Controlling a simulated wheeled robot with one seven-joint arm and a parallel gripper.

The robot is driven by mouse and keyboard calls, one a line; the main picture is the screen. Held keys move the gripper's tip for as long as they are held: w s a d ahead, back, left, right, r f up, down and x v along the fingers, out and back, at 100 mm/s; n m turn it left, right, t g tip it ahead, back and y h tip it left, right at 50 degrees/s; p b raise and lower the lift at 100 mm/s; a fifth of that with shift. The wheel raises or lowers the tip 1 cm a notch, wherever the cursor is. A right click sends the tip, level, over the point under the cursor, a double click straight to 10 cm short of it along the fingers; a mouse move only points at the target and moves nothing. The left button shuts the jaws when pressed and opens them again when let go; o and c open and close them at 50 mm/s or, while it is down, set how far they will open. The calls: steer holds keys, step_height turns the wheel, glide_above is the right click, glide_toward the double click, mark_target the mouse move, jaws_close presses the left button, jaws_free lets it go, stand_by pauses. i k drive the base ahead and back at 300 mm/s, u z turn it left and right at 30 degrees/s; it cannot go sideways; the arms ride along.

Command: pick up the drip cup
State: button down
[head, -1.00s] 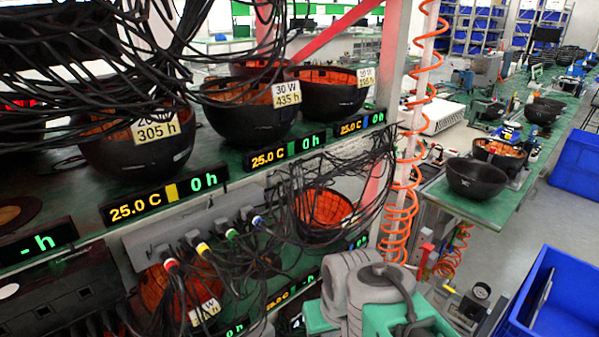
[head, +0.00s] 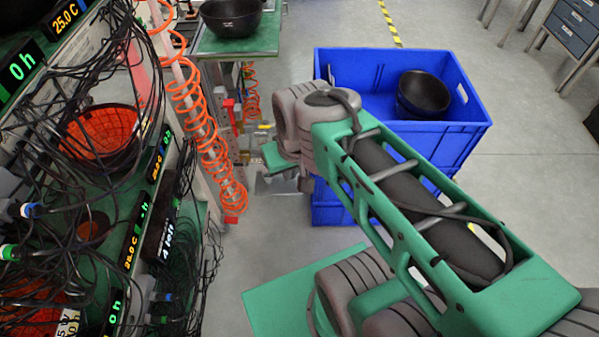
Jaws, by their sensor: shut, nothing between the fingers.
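I cannot make out a drip cup for certain in the head view. A small cluster of red and grey fittings (head: 235,125) stands beside the orange coiled hose, partly behind my arm, and its parts are too small to tell apart. My green and grey arm reaches across the middle and lower right. Its far end is turned away near these fittings, and my gripper's fingers are hidden behind the arm. I see nothing held.
The rack (head: 120,200) with hanging black cables fills the left. The orange coiled hose (head: 200,120) hangs at its post. A green bench (head: 262,45) with a black bowl (head: 232,18) stands behind. A blue crate (head: 440,135) holds another black bowl (head: 423,93).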

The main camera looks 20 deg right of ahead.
mark_target(267, 180)
steer(key=u, duration=4.05)
steer(key=k, duration=0.9)
steer(key=z, duration=1.5)
